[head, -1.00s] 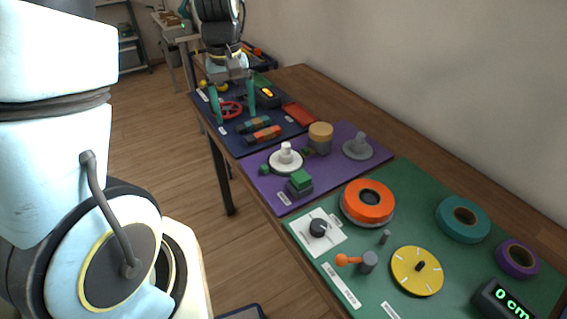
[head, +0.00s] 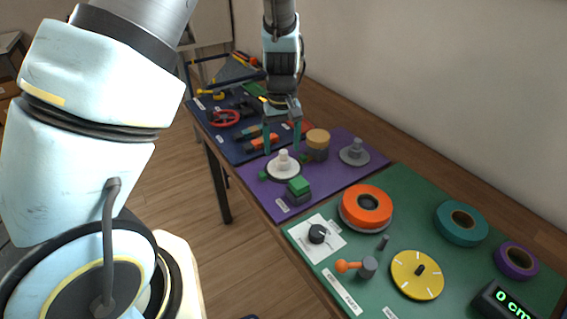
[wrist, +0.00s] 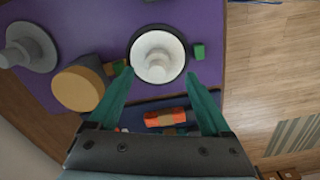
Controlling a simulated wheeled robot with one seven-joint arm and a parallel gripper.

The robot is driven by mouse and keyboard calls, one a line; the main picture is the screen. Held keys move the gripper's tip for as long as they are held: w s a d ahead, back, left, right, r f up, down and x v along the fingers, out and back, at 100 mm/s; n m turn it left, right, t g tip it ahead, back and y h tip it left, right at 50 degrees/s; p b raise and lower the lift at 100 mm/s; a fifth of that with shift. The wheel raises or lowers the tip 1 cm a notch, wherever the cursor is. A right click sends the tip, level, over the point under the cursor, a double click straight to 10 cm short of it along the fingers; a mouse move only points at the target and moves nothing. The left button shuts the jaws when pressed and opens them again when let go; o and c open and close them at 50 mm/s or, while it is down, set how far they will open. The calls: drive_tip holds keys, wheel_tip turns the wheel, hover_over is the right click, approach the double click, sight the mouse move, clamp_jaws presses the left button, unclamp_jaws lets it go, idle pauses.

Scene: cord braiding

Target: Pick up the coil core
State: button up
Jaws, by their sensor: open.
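A white stepped core (head: 283,168), a round disc with a raised knob, sits on a dark round base on the purple mat. I take it for the coil core, though no label confirms this. In the wrist view the white core (wrist: 158,58) is top centre, just beyond my fingertips. My gripper (head: 282,150) is open and empty, pointing down above and slightly behind the white core. In the wrist view the open teal fingers (wrist: 159,74) stand to either side of the core's near edge. A grey stepped piece (head: 355,153) of similar shape stands at the mat's right.
A tan-topped cylinder (head: 317,142) stands close to the right of my gripper. A green block (head: 298,187) sits in front of the core. The green mat (head: 411,209) holds an orange reel (head: 367,204), a yellow dial (head: 417,274) and tape rolls. The blue mat (head: 228,151) lies behind.

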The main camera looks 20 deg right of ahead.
sight(283, 151)
drive_tip(key=shift+w+d+f+p, duration=0.15)
drive_tip(key=shift+f+p, duration=0.65)
drive_tip(key=shift+f, duration=1.55)
clamp_jaws()
